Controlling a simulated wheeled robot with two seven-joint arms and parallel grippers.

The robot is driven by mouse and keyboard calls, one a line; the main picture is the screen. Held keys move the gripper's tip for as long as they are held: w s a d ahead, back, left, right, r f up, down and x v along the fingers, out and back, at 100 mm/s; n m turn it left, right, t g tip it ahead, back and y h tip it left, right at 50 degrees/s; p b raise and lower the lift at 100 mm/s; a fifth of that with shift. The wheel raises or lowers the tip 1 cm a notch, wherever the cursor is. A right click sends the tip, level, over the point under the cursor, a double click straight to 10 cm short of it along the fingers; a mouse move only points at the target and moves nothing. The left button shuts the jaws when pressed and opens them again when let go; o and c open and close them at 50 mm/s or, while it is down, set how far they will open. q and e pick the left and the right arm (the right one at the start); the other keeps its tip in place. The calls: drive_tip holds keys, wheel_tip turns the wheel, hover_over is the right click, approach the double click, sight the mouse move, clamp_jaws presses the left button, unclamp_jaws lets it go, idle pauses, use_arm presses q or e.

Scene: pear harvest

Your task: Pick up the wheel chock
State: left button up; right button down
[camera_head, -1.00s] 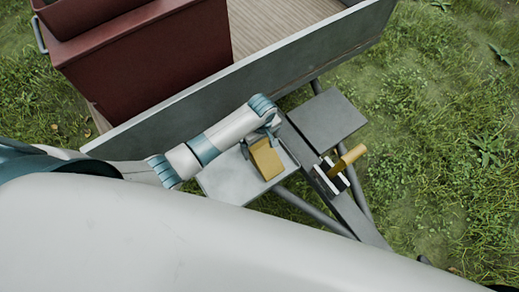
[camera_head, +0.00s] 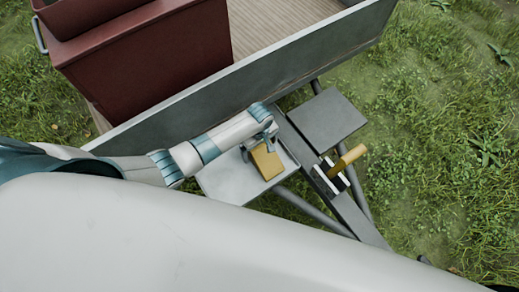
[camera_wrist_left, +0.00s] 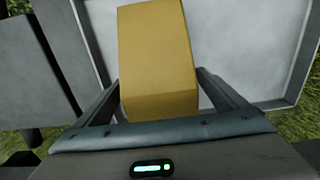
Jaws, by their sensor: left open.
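The wheel chock is a yellow block (camera_head: 267,162) on a light grey tray (camera_head: 222,183) at the trailer's drawbar. In the left wrist view the chock (camera_wrist_left: 157,55) fills the upper middle, with the tray's pale floor (camera_wrist_left: 235,40) behind it. My left gripper (camera_head: 257,146) is at the chock's upper end in the head view. In the wrist view its open fingers (camera_wrist_left: 160,95) stand on either side of the chock's near end. I cannot tell whether they touch it. My right gripper is not in view.
A second yellow piece (camera_head: 348,157) sits in a black and white holder (camera_head: 330,177) on the drawbar, right of the tray. A dark grey plate (camera_head: 327,119) lies beyond. The trailer's side wall (camera_head: 230,80) and a red crate (camera_head: 150,60) stand behind. Grass surrounds them.

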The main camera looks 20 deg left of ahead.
use_arm(q)
drive_tip(key=shift+c, duration=0.7)
drive_tip(key=c, duration=1.5)
drive_tip(key=shift+o, duration=0.2)
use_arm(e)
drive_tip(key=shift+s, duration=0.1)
use_arm(q)
drive_tip(key=shift+r, duration=0.1)
